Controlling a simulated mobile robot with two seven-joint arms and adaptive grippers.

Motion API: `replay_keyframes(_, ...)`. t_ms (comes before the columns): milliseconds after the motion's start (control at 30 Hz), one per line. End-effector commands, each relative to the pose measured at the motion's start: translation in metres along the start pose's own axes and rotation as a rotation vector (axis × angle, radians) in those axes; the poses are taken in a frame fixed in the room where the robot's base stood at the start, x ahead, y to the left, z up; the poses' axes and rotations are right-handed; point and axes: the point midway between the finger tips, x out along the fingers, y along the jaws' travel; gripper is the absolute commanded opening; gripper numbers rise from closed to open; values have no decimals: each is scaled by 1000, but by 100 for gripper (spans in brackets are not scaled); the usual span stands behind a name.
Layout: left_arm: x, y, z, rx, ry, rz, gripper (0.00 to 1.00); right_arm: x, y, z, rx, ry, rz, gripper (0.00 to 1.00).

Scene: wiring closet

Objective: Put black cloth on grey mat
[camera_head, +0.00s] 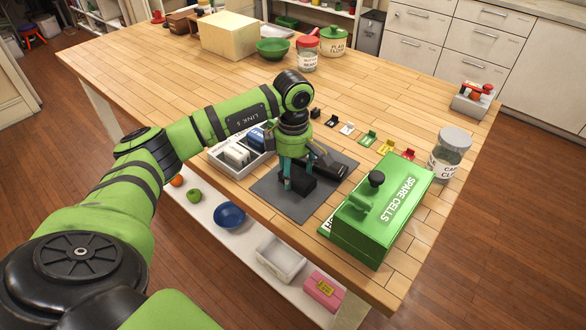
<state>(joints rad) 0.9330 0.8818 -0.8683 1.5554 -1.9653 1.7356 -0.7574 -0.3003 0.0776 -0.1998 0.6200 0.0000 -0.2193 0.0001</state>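The grey mat (280,204) lies flat on the wooden table, between a grey tray and a green box. My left gripper (297,178) points down over the mat, with its teal fingers low near the surface. A dark, folded-looking black piece (301,187), probably the black cloth, is at the fingertips over the mat. I cannot tell whether the fingers grip it or whether it rests on the mat. Another black, elongated object (331,166) lies at the mat's far right, partly hidden by the gripper. My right gripper is not in view.
The grey tray (238,171) with white and blue items is left of the mat. The green "SPARE CELLS" box (375,228) stands close on the right, with a lidded jar (449,155) beyond. Several small coloured pieces line the far side. The table's middle is clear.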

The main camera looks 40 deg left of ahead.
Motion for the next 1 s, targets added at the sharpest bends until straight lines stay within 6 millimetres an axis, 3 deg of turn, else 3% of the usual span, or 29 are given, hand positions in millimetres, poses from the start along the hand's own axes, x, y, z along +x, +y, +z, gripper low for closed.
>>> replay_keyframes(233,0,0,0,0,0,0,65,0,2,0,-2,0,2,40)
replay_keyframes(300,0,0,0,0,0,0,92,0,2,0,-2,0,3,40)
replay_keyframes(733,-2,0,0,0,0,0,92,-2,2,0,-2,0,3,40)
replay_keyframes(1000,-23,0,0,0,0,1,92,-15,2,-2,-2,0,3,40)
